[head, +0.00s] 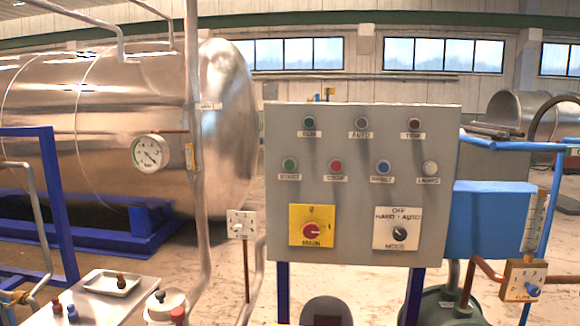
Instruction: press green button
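A grey control panel (362,225) stands upright on blue legs in the middle of the head view. A green button (290,165) sits at the left of the panel's middle row, with a label below it. A dark green round piece (310,122) sits above it at the left of the top row. The middle row also has a red button (336,166), a blue button (383,167) and a white button (430,168). Neither of my grippers is in view.
Below the buttons are a red knob on a yellow plate (327,226) and a black mode selector (400,233). A metal table (100,308) is at lower left; blue equipment (487,222) is at right.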

